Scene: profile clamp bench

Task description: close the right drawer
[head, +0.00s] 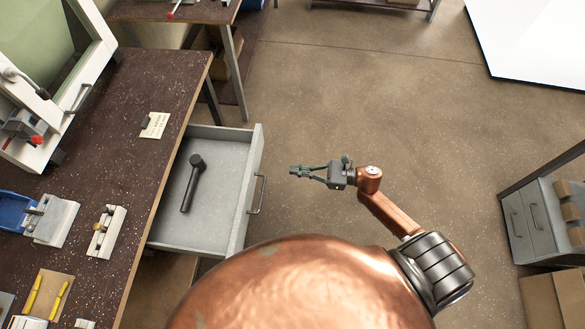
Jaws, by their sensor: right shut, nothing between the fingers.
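The grey drawer (228,225) stands pulled out from under the dark bench, with its front panel facing right. A bar handle (258,194) is on its front. A dark hammer-like tool (191,184) lies inside the drawer. My right gripper (294,171) is shut and empty, to the right of the drawer front and a little above the handle in the picture. Its fingers point left toward the drawer, with a gap between. My left gripper is not in view.
The speckled bench top (110,130) at left holds a white-framed unit (98,55), a clamp block (106,232), a card (155,125) and yellow-handled tools (58,298). A grey drawer cabinet (530,222) stands at far right. Open floor (400,110) lies between.

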